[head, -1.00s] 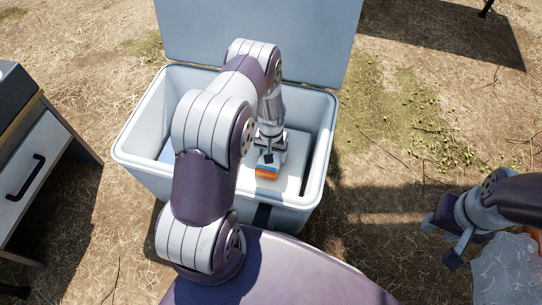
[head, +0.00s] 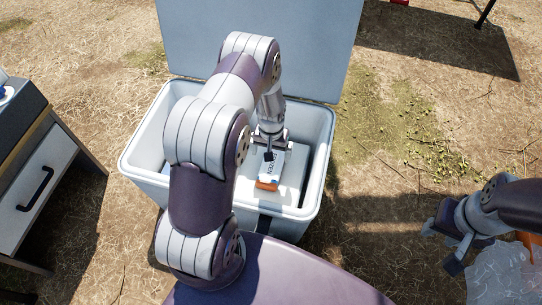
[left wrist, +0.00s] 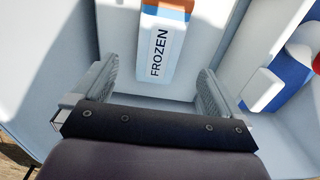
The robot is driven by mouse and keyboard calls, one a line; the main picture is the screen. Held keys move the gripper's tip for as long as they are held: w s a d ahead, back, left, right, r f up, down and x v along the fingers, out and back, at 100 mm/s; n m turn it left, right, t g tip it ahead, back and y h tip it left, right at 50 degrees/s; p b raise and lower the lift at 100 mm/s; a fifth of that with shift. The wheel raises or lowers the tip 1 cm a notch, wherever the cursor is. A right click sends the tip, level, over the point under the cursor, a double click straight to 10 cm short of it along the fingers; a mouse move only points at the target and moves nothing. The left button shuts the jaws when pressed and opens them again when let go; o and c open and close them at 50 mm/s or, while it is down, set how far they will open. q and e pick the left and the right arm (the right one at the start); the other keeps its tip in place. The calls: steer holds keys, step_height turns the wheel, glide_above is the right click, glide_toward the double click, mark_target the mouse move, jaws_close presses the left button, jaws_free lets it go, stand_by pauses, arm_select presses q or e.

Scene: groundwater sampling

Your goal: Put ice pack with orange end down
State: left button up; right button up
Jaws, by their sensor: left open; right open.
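The ice pack (head: 270,168) is white with "FROZEN" lettering and an orange end. It lies on a pale surface inside the open cooler (head: 130,163), orange end toward the bottom of the head view. In the left wrist view the ice pack (left wrist: 160,48) has its orange end at the top edge. My left gripper (head: 270,150) is inside the cooler at the pack's lettered end. Its fingers (left wrist: 156,88) are spread wide, with a gap on both sides of the pack. My right gripper (head: 446,243) is open and empty, outside the cooler on the right.
The cooler's lid (head: 260,45) stands open at the back. Blue, white and red items (left wrist: 290,75) lie to the right in the left wrist view. A drawer cabinet (head: 40,170) stands at the left. A clear bag (head: 500,275) is beside my right gripper. Dry grass lies around.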

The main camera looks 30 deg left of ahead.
arm_select(q)
steer(key=s+d+r+m+p, duration=0.1)
steer(key=d+r, duration=0.2)
steer(key=r, duration=1.1)
steer(key=s+d+r+m+t, duration=0.1)
steer(key=s+d+r, duration=0.4)
steer(key=s+r, duration=0.6)
steer(key=shift+s+r+m, duration=0.3)
steer(key=shift+s+m, duration=0.2)
steer(key=shift+s, duration=0.4)
steer(key=shift+d, duration=0.1)
